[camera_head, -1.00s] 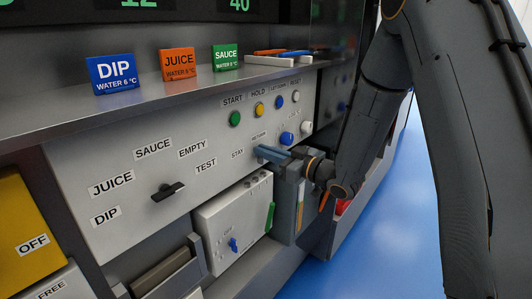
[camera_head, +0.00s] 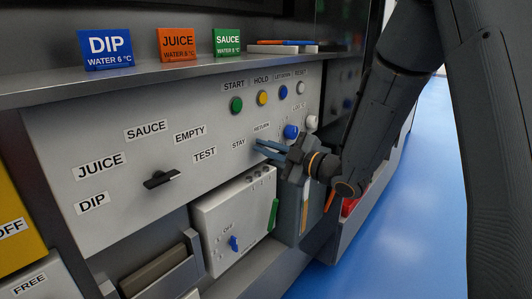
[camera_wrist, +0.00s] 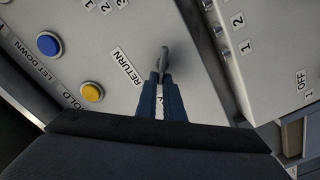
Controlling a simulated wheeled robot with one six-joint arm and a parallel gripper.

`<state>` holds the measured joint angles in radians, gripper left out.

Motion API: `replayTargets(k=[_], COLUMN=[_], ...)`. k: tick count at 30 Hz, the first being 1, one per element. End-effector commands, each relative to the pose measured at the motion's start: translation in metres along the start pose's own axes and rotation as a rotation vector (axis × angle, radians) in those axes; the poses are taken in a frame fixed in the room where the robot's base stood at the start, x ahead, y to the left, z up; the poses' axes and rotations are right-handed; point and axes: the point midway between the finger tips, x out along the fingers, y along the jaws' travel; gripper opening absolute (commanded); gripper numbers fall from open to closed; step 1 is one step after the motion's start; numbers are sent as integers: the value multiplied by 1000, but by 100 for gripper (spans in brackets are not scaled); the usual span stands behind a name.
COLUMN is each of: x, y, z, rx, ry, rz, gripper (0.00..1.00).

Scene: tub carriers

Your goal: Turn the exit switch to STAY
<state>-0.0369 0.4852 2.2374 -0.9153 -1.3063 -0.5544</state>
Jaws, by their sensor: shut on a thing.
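The exit switch's grey handle (camera_wrist: 165,58) shows between my fingertips in the wrist view, and my gripper (camera_wrist: 161,82) is shut on it. In the head view my gripper (camera_head: 264,147) is at the pale panel, its blue fingers covering the switch. The STAY label (camera_head: 238,143) is just left of the fingertips. The RETURN label (camera_head: 262,127) is just above them and also shows in the wrist view (camera_wrist: 127,68). In the wrist view a label is mostly hidden behind the fingers. The switch's exact pointing direction is hard to tell.
A black selector knob (camera_head: 161,178) is at the panel's left. Green (camera_head: 236,105), yellow (camera_head: 262,98) and blue (camera_head: 291,131) controls are close above and right of my gripper. A white box with a blue knob (camera_head: 234,243) stands below. Signs stand on the shelf above.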

Motion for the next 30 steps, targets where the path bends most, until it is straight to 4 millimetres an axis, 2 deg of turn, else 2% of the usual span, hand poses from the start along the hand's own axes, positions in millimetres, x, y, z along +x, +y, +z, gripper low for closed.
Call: replayTargets(k=[12, 27, 28, 30], x=[0, 0, 0, 0], y=[-7, -8, -8, -7], z=[0, 0, 0, 0], rx=[-162, -178, -178, -178], ry=[1, 1, 1, 1], rz=[-4, -6, -6, -5], gripper=[0, 0, 11, 23])
